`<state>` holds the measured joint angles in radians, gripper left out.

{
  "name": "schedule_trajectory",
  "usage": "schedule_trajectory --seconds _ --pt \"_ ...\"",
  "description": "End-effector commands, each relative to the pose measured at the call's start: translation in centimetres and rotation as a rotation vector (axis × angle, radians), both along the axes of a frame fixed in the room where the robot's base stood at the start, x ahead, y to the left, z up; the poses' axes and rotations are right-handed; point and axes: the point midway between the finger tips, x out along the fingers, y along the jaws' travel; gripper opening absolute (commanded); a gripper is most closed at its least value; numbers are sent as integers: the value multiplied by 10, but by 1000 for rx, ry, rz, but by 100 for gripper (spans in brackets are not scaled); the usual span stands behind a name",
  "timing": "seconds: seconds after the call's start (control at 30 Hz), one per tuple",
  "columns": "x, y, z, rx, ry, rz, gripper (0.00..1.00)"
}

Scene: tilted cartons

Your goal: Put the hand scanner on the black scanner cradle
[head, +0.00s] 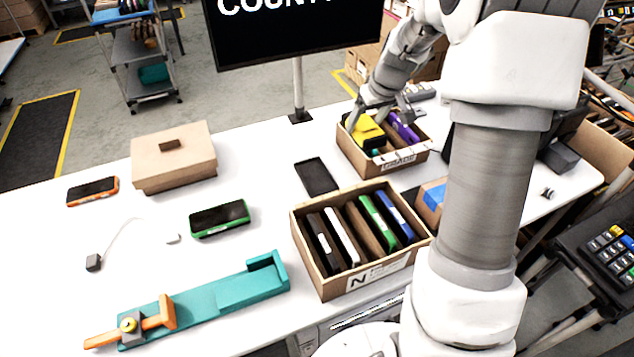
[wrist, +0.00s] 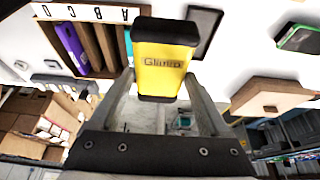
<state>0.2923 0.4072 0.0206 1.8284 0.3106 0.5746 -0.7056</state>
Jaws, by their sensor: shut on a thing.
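The hand scanner, yellow with black ends (head: 367,131), is held in my gripper (head: 380,113) at the left part of the far carton. In the wrist view, the scanner (wrist: 165,70) sits between both fingers, its yellow face toward the camera. My gripper (wrist: 163,85) is shut on it. I cannot tell whether its lower end is clear of the carton walls. A flat black rectangle (head: 316,177) lies on the white table left of that carton; it looks like the black scanner cradle, and nothing rests on it. It also shows in the wrist view (wrist: 206,25).
The far carton (head: 392,164) has dividers and a purple item (head: 404,127). A nearer tilted carton (head: 345,285) holds several upright devices. A lidded cardboard box (head: 173,160), a green handheld (head: 219,218), an orange handheld (head: 92,190), a teal fixture (head: 205,302) and a monitor post (head: 298,85) stand around.

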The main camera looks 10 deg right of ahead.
Motion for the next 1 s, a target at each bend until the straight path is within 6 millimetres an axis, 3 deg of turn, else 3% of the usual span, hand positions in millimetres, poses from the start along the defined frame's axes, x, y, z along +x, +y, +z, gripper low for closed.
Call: schedule_trajectory --seconds 0.03,0.2,0.57,0.67,1.0 --pt "0 0 -17 -1 -1 0 35" --pt "1 0 -40 -1 -2 0 35" --pt "1 2 -62 -1 -1 1 35" --pt "6 13 -69 0 0 3 35" --pt "33 83 -114 0 2 5 35"
